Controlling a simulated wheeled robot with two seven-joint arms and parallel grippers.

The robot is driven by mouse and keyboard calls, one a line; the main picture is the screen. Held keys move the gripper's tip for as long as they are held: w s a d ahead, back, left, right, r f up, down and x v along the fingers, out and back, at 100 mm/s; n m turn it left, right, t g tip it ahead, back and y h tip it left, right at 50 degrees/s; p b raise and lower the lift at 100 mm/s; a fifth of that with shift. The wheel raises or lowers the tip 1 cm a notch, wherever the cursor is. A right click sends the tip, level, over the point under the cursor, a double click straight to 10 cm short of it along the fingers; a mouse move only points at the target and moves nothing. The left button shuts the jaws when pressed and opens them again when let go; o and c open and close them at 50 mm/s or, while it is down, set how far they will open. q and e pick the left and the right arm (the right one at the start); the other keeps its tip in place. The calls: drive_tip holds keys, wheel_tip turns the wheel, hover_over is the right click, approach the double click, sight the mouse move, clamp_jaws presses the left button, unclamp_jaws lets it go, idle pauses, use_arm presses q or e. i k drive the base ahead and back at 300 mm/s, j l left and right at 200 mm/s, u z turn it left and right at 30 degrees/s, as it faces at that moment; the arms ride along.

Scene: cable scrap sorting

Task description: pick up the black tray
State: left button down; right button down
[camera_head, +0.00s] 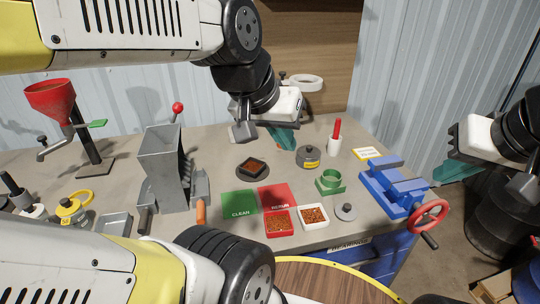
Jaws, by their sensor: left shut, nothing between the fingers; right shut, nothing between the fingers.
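The black tray (253,161) is a small square dish with reddish-brown bits in it. It sits on a dark round base on the grey bench, just behind the green and red mats. My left gripper (281,139) is above and behind the tray, a little to its right, apart from it. It is shut and empty, its teal fingers pointing down. My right gripper (452,171) is at the far right, beyond the blue vise, shut and empty, far from the tray.
A green CLEAN mat (239,204) and a red RERUN mat (276,196) lie in front of the tray. A red dish (278,232) and a white dish (313,227) hold granules. A grey granulator (165,165) stands left; a blue vise (394,186) stands right.

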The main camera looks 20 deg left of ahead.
sight(252, 167)
drive_tip(key=i+l+u, duration=0.1)
drive_tip(key=u, duration=0.65)
drive_tip(key=i+l, duration=0.05)
